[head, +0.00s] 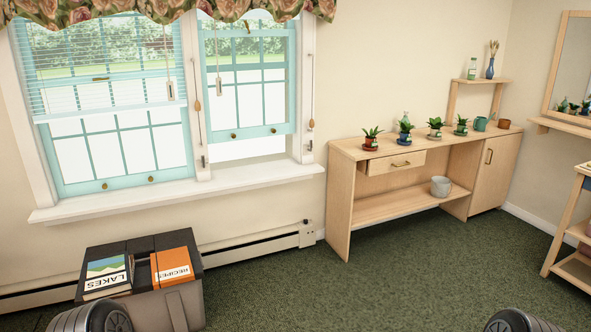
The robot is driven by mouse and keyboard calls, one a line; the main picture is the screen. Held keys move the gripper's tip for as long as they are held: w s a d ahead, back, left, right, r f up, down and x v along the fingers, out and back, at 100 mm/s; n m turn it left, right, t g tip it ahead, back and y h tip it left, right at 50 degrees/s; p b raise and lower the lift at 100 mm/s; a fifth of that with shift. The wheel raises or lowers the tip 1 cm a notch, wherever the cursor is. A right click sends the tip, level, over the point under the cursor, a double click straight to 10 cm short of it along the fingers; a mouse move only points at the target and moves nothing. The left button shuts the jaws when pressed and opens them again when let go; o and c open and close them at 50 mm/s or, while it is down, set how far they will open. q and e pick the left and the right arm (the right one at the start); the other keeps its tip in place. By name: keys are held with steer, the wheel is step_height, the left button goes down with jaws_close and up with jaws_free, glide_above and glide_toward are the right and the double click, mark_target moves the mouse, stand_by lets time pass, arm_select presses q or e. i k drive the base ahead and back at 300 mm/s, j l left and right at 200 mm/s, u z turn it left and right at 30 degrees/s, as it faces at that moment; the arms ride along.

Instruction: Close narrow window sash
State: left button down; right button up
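The narrow window sash (248,133) is the teal-framed sash of the right-hand window in the head view. Its bottom rail, with two small brass-coloured knobs, sits above the white sill (240,180), and an open gap shows below it. The wider window beside it has a teal sash (128,186) whose bottom rail rests down near the sill. Neither gripper is in view.
A grey bin (182,303) with books on top stands below the wide window. A baseboard heater (250,246) runs along the wall. A wooden cabinet (340,190) with several potted plants stands right of the windows. The green carpet (370,285) in the middle is clear.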

mark_target(238, 134)
steer(key=i+z, duration=0.1)
steer(key=i, duration=0.65)
steer(key=i+z, duration=0.1)
steer(key=i, duration=0.65)
steer(key=i+z, duration=0.15)
steer(key=i, duration=0.6)
steer(key=i+j+z, duration=0.1)
steer(key=i, duration=0.65)
steer(key=i+j+z, duration=0.1)
steer(key=i+j, duration=0.15)
steer(key=i+j+z, duration=0.1)
steer(key=i+j, duration=0.15)
steer(key=j, duration=0.15)
steer(key=i+j, duration=0.25)
steer(key=i+j+z, duration=0.15)
steer(key=j, duration=0.25)
steer(key=i+j+z, duration=0.1)
steer(key=i+j, duration=0.15)
steer(key=j, duration=0.15)
steer(key=i+j+z, duration=0.1)
steer(key=j, duration=0.3)
steer(key=i, duration=0.1)
